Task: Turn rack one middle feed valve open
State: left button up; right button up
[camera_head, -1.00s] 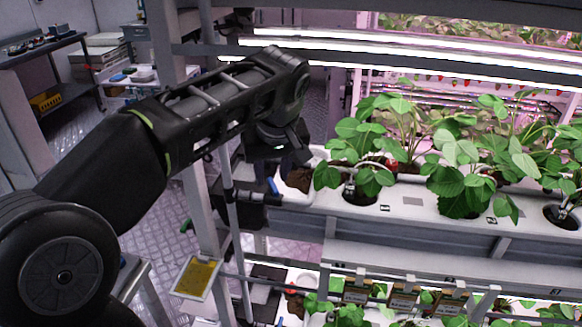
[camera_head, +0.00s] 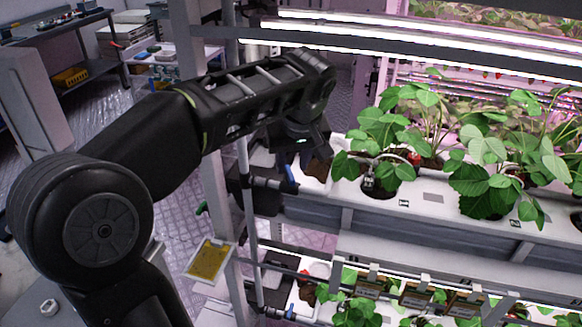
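My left arm reaches in from the left, and its gripper (camera_head: 308,145) hangs at the left end of the middle trough. It points down, and its fingers are dark and partly hidden by the wrist, so their opening is unclear. A small blue valve lever (camera_head: 290,173) shows just below and left of the gripper, on the pipework beside the rack post. A gap seems to lie between them, but contact cannot be ruled out. The valve body is dark and partly hidden. My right gripper is out of view.
The white middle trough (camera_head: 430,197) holds leafy strawberry plants (camera_head: 485,165). A lower tier has another blue fitting (camera_head: 290,311). A yellow card (camera_head: 209,260) hangs by the upright post (camera_head: 217,190). Bright light bars (camera_head: 400,35) cross above. Open floor lies left of the rack.

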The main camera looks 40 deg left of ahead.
aim_at(290, 173)
pick_arm(q)
jog(key=shift+x, duration=1.55)
jog(key=shift+c, duration=0.5)
grip_shut()
